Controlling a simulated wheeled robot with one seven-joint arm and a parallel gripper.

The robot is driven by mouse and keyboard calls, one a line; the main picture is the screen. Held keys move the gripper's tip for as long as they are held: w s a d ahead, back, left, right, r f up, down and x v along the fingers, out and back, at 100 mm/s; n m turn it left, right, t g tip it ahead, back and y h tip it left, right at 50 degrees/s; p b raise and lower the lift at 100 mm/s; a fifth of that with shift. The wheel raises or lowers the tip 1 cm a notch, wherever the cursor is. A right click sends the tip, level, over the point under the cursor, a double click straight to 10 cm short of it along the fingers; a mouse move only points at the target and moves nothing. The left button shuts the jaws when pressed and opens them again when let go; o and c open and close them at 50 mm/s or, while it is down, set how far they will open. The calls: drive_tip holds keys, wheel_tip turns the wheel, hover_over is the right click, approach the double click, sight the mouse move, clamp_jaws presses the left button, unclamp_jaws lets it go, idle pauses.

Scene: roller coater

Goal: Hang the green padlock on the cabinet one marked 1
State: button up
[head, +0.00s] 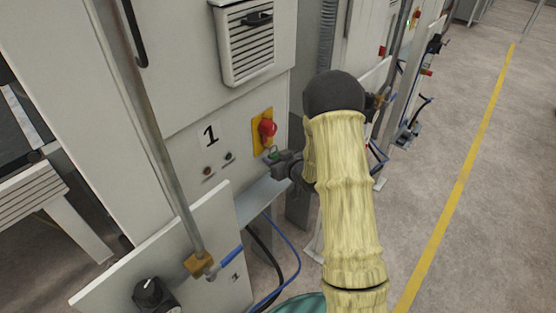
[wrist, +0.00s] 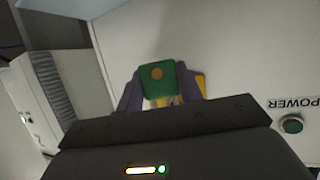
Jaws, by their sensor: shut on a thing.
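The green padlock (wrist: 158,82) sits between the two fingers of my gripper (wrist: 160,90) in the wrist view. My gripper is shut on it. In the head view my gripper (head: 278,160) is beside the cabinet marked 1 (head: 230,110), just below the red switch handle (head: 267,128) on its yellow plate (head: 258,140). In the wrist view part of the yellow plate (wrist: 201,84) shows behind the padlock. The padlock's shackle is mostly hidden, and I cannot tell whether it touches the switch.
A vent box (head: 246,45) is on the cabinet above the switch. Two small buttons (head: 218,163) are left of my gripper. A metal pipe (head: 150,110) and blue hoses (head: 290,255) are nearby. A green button (wrist: 291,125) marked POWER shows in the wrist view. Open floor lies right.

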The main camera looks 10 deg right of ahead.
drive_tip(key=shift+w+a+f, duration=0.1)
drive_tip(key=shift+w+a, duration=0.3)
drive_tip(key=shift+w, duration=0.15)
drive_tip(key=shift+a+f, duration=0.1)
drive_tip(key=shift+a+f+b, duration=0.1)
drive_tip(key=shift+f+b, duration=0.05)
drive_tip(key=shift+b, duration=0.4)
